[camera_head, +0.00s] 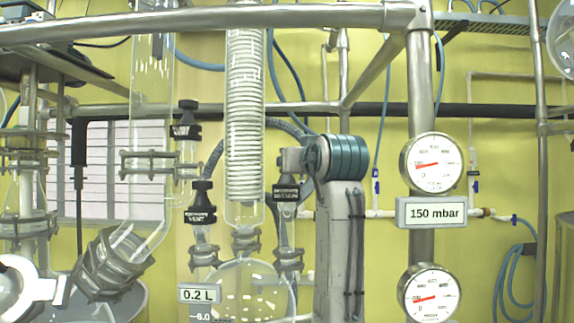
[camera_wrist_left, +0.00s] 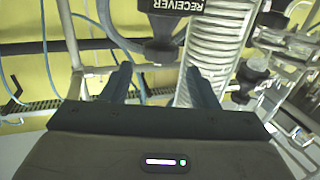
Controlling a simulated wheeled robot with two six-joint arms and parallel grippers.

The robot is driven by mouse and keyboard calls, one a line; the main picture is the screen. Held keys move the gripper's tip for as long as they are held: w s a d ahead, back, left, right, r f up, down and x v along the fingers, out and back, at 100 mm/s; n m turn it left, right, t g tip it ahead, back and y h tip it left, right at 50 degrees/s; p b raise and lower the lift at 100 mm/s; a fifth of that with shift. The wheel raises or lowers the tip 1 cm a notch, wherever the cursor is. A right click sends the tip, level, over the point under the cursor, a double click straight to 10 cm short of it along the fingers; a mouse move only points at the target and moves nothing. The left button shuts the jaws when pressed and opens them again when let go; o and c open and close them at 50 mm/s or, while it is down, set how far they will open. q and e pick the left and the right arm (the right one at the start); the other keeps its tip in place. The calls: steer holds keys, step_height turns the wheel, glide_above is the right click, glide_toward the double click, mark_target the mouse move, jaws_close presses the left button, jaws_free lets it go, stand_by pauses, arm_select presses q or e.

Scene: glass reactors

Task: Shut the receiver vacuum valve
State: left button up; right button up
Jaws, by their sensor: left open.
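The receiver vacuum valve (camera_head: 286,194) is a black knob with a white label, right of the coiled glass condenser (camera_head: 245,110). In the left wrist view a black knob labelled RECEIVER (camera_wrist_left: 172,10) is at the top, partly cut off. My left gripper (camera_wrist_left: 158,72) is open; its two blue fingers point toward this knob, whose narrow end lies between and just beyond the fingertips. I see no contact. In the head view the fingers cannot be made out beside my grey arm. Whether the valve is open cannot be told. My right gripper is not in view.
The receiver vent valve (camera_head: 201,206) and another vent valve (camera_head: 185,122) stand left of the condenser. A round glass flask (camera_head: 243,292) is below. Metal frame tubes (camera_head: 180,22) cross above. Two gauges (camera_head: 431,163) and a 150 mbar display (camera_head: 437,213) are on the right.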

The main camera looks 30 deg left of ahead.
arm_select(q)
steer(key=p+x, duration=0.2)
steer(key=x, duration=0.2)
steer(key=p+x, duration=0.2)
steer(key=x, duration=0.3)
steer(key=shift+w+a+r, duration=0.15)
steer(key=shift+a+r, duration=0.1)
steer(key=shift+a, duration=0.05)
steer(key=shift+w+a+p, duration=0.2)
steer(key=shift+w+p, duration=0.05)
steer(key=shift+p, duration=0.1)
steer(key=shift+w+a, duration=0.1)
steer(key=shift+f, duration=0.1)
steer(key=c, duration=0.6)
steer(key=shift+c, duration=0.5)
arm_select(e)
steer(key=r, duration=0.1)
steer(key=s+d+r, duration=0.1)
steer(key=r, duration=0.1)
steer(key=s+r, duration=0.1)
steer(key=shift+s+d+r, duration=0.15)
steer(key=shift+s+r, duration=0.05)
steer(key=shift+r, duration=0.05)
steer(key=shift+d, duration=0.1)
